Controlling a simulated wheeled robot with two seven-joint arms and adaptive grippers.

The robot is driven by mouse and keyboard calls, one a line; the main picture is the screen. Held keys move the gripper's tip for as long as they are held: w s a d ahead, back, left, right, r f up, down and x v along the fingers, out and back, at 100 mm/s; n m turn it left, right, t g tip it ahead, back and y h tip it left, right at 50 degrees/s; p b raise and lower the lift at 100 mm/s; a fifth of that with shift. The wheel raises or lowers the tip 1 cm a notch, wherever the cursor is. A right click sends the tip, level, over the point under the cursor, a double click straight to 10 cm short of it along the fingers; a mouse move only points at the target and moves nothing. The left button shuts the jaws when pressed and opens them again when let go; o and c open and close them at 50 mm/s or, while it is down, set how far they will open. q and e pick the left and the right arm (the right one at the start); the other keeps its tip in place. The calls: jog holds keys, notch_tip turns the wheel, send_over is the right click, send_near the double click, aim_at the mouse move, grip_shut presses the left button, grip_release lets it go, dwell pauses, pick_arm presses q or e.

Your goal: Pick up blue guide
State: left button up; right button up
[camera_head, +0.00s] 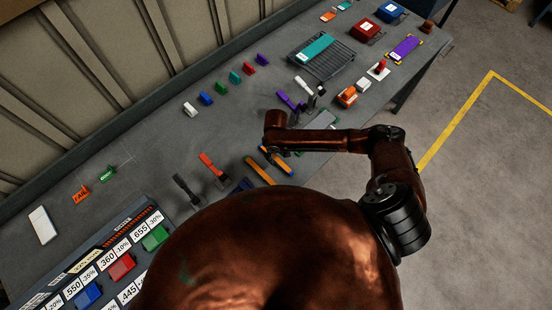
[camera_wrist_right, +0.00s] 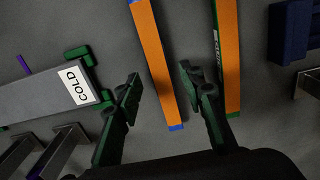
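The blue guide is an orange bar with blue ends; it shows in the head view (camera_head: 277,161) and in the right wrist view (camera_wrist_right: 154,62). In the right wrist view my right gripper (camera_wrist_right: 160,77) is open, with its two dark green fingers apart on either side of the bar's lower part. The height of the fingers above the bench is hard to judge. In the head view my own arm hides the right fingers and covers part of the area by the bar. My left gripper is not in view.
A similar orange bar with green ends (camera_wrist_right: 228,55) lies close to the right finger. A grey plate marked COLD (camera_wrist_right: 60,92) with green corners lies at the left. A dark blue block (camera_wrist_right: 290,30) is at the right. Red (camera_head: 213,165) and black handled clamps stand nearby.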

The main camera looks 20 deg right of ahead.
aim_at(276, 160)
jog(key=shift+f, duration=1.15)
jog(key=shift+c, duration=0.7)
grip_shut()
